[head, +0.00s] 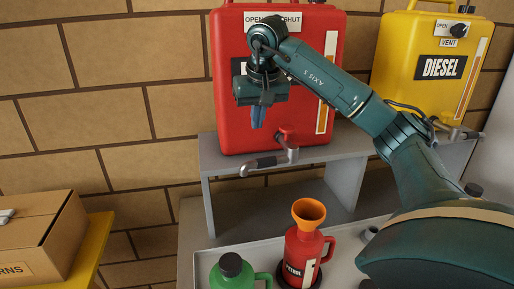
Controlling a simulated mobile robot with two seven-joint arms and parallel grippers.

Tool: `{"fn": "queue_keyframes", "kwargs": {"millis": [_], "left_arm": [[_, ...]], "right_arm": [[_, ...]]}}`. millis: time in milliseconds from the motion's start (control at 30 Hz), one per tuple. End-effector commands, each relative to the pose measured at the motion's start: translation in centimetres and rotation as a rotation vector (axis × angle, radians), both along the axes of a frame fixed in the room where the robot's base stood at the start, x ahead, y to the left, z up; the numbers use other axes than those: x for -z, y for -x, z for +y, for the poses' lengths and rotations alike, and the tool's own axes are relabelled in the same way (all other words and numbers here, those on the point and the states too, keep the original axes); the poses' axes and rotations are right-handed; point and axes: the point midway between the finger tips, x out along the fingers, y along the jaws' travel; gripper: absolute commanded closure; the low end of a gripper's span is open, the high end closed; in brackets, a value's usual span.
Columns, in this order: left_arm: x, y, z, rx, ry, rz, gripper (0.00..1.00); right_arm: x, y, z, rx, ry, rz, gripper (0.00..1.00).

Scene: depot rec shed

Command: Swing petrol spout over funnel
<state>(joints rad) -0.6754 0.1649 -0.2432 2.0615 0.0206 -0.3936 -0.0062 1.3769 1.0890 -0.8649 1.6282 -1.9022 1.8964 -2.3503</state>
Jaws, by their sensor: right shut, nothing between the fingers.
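The red tank (228,45) stands on a grey shelf; my arm covers much of its front. An orange funnel (309,211) sits in the mouth of a red can (303,247) marked as petrol, below and to the right of the spout tip. My right gripper (257,122) points down in front of the tank, above the spout and apart from it, with its blue fingers shut and empty. My left gripper is out of view.
A yellow diesel tank (425,35) stands right on the grey shelf (225,150). A green can (232,272) with a black cap is beside the red can in a grey tray (203,262). A cardboard box (40,235) sits on a yellow surface at left.

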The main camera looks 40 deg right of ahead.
Motion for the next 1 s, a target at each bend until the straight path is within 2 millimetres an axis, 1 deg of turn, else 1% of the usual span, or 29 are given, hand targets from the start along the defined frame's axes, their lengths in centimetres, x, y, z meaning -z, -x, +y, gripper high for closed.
{"fn": "queue_keyframes", "kwargs": {"millis": [167,267,567,700,800,1000], "left_arm": [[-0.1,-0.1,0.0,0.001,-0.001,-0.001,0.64],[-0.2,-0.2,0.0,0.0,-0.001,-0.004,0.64],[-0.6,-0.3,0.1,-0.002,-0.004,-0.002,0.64],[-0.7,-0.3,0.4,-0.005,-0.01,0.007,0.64],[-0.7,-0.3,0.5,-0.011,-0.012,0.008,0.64],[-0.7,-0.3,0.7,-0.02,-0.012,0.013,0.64]], "right_arm": [[1.7,-0.4,-0.2,0.002,0.001,0.005,1.0],[3.5,-0.9,-0.5,0.001,0.0,0.005,1.0],[9.6,-2.8,-1.3,0.002,-0.001,0.005,1.0],[9.0,-1.0,-0.5,-0.003,0.002,0.001,1.0],[8.9,-0.1,-0.1,-0.002,0.002,0.0,1.0],[8.8,0.8,0.3,0.0,-0.001,0.001,1.0]]}}
